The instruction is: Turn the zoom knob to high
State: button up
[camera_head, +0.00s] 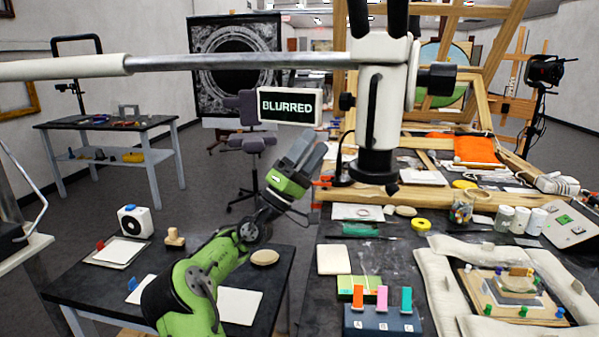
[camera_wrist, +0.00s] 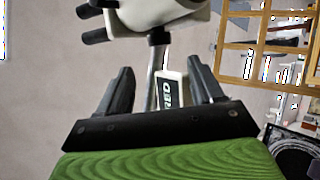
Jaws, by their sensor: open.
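The microscope (camera_head: 384,105) is white with dark eyepieces on top, held on a long horizontal boom. A small black knob (camera_head: 346,101) sticks out of its left side; its zoom setting cannot be read. A small screen (camera_head: 287,107) beside it reads "BLURRED". My gripper (camera_head: 308,150) is below and left of the microscope, open and empty, apart from the knob. In the wrist view, my gripper (camera_wrist: 163,80) has its fingers spread, with the screen (camera_wrist: 171,90) between them in the background. The microscope body (camera_wrist: 160,12) and a black knob (camera_wrist: 158,36) show beyond the fingertips.
The boom (camera_head: 240,62) crosses above my gripper. The workbench (camera_head: 400,255) on the right holds jars, a box with colored levers (camera_head: 382,318) and a padded frame (camera_head: 515,290). A low dark table (camera_head: 75,280) stands at left. A wooden easel (camera_head: 490,60) stands behind.

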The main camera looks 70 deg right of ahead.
jog(key=b+v, duration=0.1)
jog(key=v, duration=0.5)
jog(key=shift+s, duration=0.1)
